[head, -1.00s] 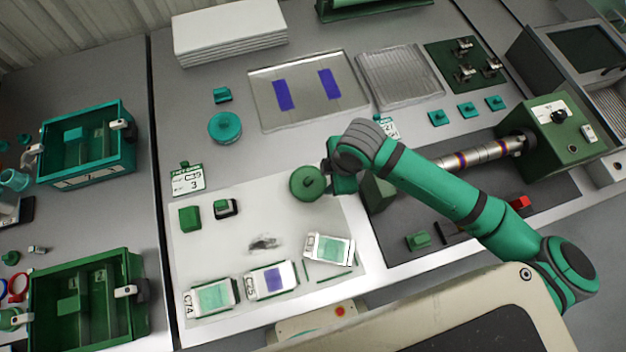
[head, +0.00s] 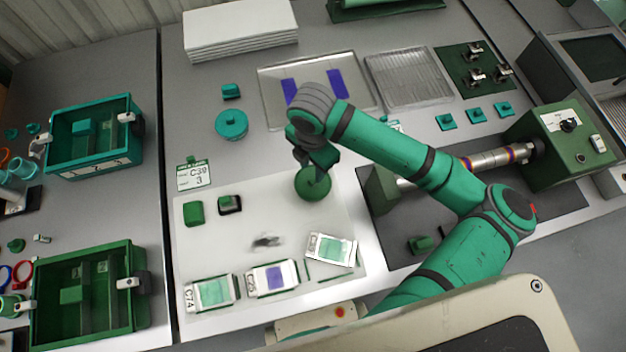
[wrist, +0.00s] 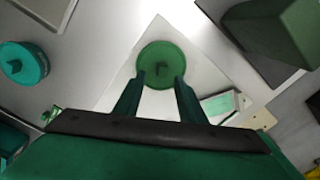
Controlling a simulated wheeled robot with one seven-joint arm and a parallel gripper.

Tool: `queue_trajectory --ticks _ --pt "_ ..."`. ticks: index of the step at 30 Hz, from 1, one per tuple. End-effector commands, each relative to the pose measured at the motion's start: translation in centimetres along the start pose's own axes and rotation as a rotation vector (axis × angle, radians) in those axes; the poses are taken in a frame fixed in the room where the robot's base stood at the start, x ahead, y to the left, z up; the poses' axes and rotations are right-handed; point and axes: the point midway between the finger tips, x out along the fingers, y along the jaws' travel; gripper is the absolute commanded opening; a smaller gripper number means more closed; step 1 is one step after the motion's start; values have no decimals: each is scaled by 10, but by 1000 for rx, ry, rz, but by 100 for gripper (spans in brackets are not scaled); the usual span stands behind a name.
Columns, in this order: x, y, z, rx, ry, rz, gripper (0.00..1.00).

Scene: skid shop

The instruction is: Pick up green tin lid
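The green tin lid (head: 313,184) is a round dark green disc on the white mat (head: 290,210), right of its middle. In the wrist view the lid (wrist: 160,58) is ahead of my fingers, with a small knob at its centre. My gripper (head: 316,165) is at the lid's far edge in the head view and hides part of it. In the wrist view my gripper (wrist: 160,78) is open, its two fingertips apart and overlapping the near part of the lid. Nothing is held between them. I cannot tell whether the fingers touch the lid.
A teal round lid (head: 231,124) lies farther back on the grey bench. Small green blocks (head: 194,213) and labelled cards (head: 330,249) lie on the mat. A green machine with a metal shaft (head: 490,160) stands at the right. Green (head: 88,300) and teal bins (head: 92,150) are left.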

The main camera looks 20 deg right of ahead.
Motion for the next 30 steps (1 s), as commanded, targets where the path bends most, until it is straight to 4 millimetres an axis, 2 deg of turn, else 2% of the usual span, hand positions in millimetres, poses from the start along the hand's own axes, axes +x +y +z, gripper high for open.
queue_trajectory --ticks 4,13,22,23,27,30 --pt "10 -1 -1 1 1 1 37" --pt "48 -5 -2 1 2 1 37" --pt "54 -5 -1 1 0 1 37" --pt "54 -5 -1 1 0 1 34" --pt "54 -5 -1 1 0 1 1" --pt "54 -5 -1 1 0 1 0"
